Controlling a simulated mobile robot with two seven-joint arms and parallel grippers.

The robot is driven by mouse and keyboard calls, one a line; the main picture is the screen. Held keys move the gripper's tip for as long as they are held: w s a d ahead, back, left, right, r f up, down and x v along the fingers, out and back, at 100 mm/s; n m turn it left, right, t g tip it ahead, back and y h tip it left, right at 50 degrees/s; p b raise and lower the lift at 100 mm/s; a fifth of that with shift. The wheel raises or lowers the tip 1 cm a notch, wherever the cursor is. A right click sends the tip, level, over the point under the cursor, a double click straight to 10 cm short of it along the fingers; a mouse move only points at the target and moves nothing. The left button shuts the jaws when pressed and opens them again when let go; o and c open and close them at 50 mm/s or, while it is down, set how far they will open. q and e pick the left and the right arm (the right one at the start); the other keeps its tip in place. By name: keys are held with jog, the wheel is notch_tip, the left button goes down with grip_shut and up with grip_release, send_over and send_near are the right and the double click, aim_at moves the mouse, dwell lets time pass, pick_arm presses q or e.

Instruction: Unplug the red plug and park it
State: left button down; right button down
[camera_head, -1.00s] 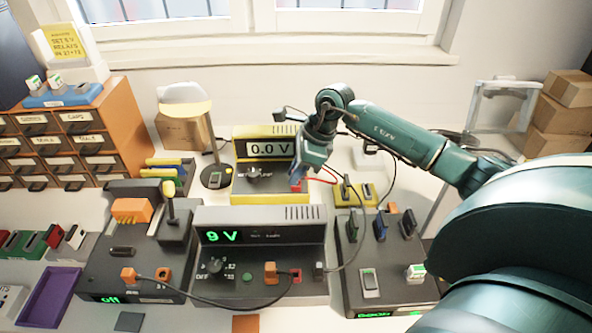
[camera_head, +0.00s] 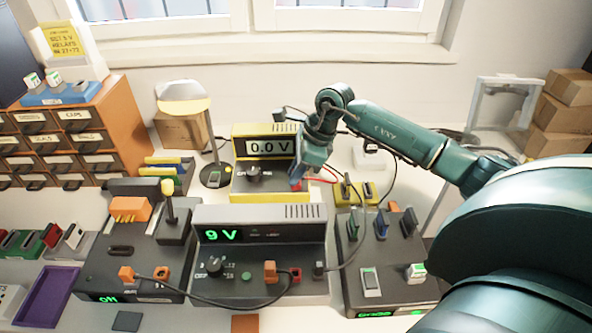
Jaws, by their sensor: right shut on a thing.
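My right gripper (camera_head: 298,181) reaches in from the right, pointing down at the right edge of the yellow voltmeter (camera_head: 260,182), whose display reads 0.0 V. It is shut on the red plug (camera_head: 306,183), of which only a little red shows beside the fingers. A red lead (camera_head: 322,180) runs from there to the right. The fingers hide whether the plug is seated in a socket. A small yellow block (camera_head: 372,201) with a black plug and slots stands just right of the gripper. My left gripper is not in view.
A grey power supply (camera_head: 226,214) showing 9 V stands in front, with an orange plug (camera_head: 270,272) and black cable. A dark unit (camera_head: 115,258) is left, another panel (camera_head: 399,296) right. The lamp (camera_head: 214,150) stands behind left.

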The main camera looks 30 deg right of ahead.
jog(key=c, duration=1.3)
grip_release()
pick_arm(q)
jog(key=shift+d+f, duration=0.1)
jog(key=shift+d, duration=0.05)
pick_arm(e)
jog(key=shift+v, duration=0.85)
pick_arm(q)
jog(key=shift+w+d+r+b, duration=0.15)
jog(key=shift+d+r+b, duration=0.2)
jog(key=shift+b, duration=0.2)
pick_arm(e)
jog(key=v, duration=1.1)
jog(key=shift+r, duration=0.3)
